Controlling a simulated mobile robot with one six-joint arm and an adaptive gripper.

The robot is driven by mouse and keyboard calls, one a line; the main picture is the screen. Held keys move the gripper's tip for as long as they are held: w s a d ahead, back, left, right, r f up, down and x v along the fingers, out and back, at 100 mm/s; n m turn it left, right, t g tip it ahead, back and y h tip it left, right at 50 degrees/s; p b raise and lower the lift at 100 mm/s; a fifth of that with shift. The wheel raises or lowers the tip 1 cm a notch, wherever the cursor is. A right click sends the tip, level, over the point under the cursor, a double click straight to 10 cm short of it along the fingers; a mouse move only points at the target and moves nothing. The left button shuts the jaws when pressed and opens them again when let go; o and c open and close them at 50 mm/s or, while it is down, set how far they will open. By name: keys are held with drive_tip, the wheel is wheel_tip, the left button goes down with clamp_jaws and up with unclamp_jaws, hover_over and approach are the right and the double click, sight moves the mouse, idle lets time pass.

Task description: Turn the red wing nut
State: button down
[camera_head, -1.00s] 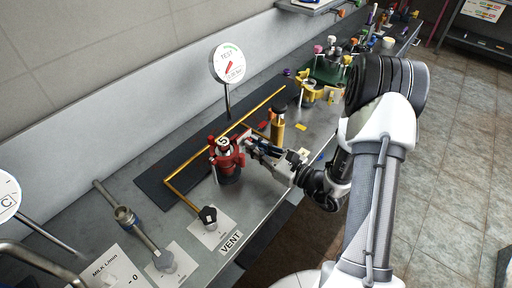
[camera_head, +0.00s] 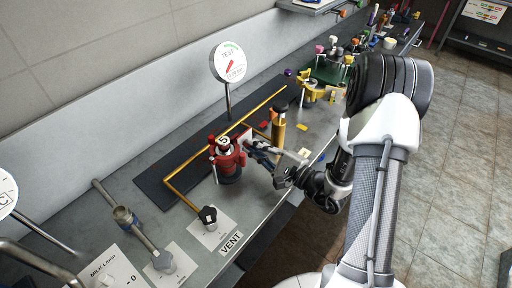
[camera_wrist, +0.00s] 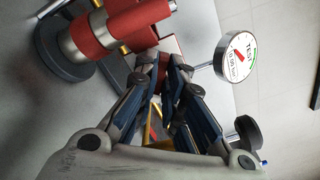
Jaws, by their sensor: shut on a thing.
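The red wing nut (camera_head: 223,158) sits on top of a dark round base on the bench, with a round cap marked 5 above it. In the wrist view the red fitting (camera_wrist: 108,30) lies at the upper left on a silver collar and dark disc. My gripper (camera_head: 248,145) reaches it from the right. In the wrist view my gripper (camera_wrist: 165,66) has its two fingers closed on a red wing (camera_wrist: 164,46). The fingers hide part of this wing.
A round TEST gauge (camera_head: 228,62) stands on a thin post behind the fitting. A yellow pipe (camera_head: 185,200) runs along the dark mat. A brass cylinder (camera_head: 279,122) stands close behind my gripper. A VENT label (camera_head: 231,242) lies near the bench's front edge.

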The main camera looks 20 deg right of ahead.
drive_tip(key=n, duration=2.2)
drive_tip(key=shift+w+d+f, duration=0.1)
drive_tip(key=shift+d+f, duration=0.05)
drive_tip(key=shift+f, duration=0.25)
drive_tip(key=c, duration=1.7)
unclamp_jaws()
drive_tip(key=v, duration=1.2)
